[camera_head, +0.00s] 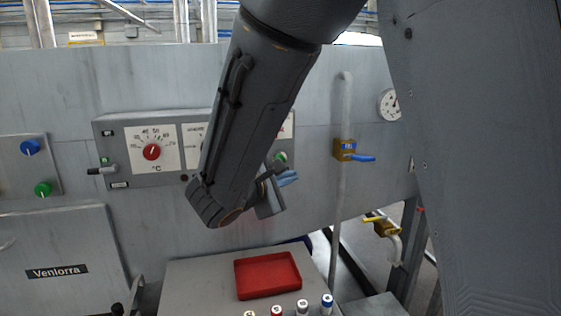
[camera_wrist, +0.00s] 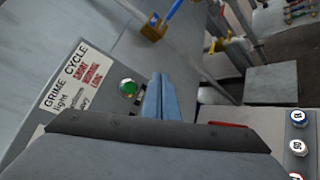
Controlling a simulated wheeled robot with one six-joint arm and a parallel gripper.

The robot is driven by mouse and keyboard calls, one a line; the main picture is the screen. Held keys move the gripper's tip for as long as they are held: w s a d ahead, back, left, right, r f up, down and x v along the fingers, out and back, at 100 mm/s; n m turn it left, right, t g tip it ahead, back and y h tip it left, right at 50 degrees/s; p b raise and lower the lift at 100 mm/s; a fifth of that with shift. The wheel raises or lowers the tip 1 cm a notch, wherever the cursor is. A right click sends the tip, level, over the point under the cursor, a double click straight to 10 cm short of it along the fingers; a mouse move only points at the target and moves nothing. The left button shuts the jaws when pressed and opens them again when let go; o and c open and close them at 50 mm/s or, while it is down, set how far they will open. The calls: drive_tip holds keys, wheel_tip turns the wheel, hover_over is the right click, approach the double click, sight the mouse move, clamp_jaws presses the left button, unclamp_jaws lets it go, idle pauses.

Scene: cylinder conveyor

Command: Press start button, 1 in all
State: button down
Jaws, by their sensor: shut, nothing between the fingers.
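A green round button (camera_head: 281,156) sits near the right end of the grey control panel (camera_head: 118,127), partly beside my arm. In the wrist view the green button (camera_wrist: 128,87) shows next to a "GRIME CYCLE" label (camera_wrist: 78,80). My gripper (camera_head: 291,178) has blue fingers, closed together and empty, just below and right of the button. In the wrist view my gripper (camera_wrist: 157,80) lies just right of the button. I see no contact with it. My arm hides part of the panel's middle.
The panel has a red temperature knob (camera_head: 152,152) and a lever (camera_head: 101,170). Blue (camera_head: 30,147) and green (camera_head: 43,189) knobs are at left. A pipe with a blue-handled valve (camera_head: 346,150) stands right. A red tray (camera_head: 262,280) and several capped cylinders are below.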

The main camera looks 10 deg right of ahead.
drive_tip(key=w+b, duration=0.1)
drive_tip(key=w, duration=0.7)
drive_tip(key=shift+w, duration=0.25)
idle(1.9)
drive_tip(key=shift+w+b, duration=0.4)
drive_tip(key=shift+w+b, duration=0.3)
drive_tip(key=shift+w, duration=0.2)
idle(0.7)
drive_tip(key=shift+s, duration=0.9)
